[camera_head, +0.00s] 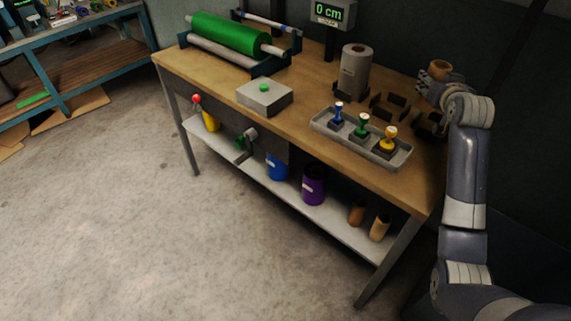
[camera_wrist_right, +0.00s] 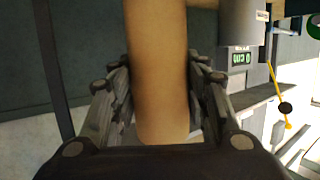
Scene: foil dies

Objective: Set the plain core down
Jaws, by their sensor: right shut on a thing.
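The plain core, a tan cylinder (camera_head: 440,69), is at the back right of the workbench in the head view. My right gripper (camera_head: 428,86) is shut on it there, partly hidden by its own wrist. In the right wrist view the core (camera_wrist_right: 158,65) stands between both fingers of the gripper (camera_wrist_right: 160,100), which press its sides. I cannot tell whether its lower end touches anything. A dark empty cradle (camera_head: 389,106) sits on the bench just left of the gripper. My left gripper is in neither view.
A grey roll (camera_head: 355,72) stands left of the cradle. A tray (camera_head: 322,126) with several coloured-handled stamps lies in front. A box with a green button (camera_head: 264,96) and a green foil roll (camera_head: 225,34) are further left. The shelf below (camera_head: 290,196) holds coloured rolls and two brown tubes.

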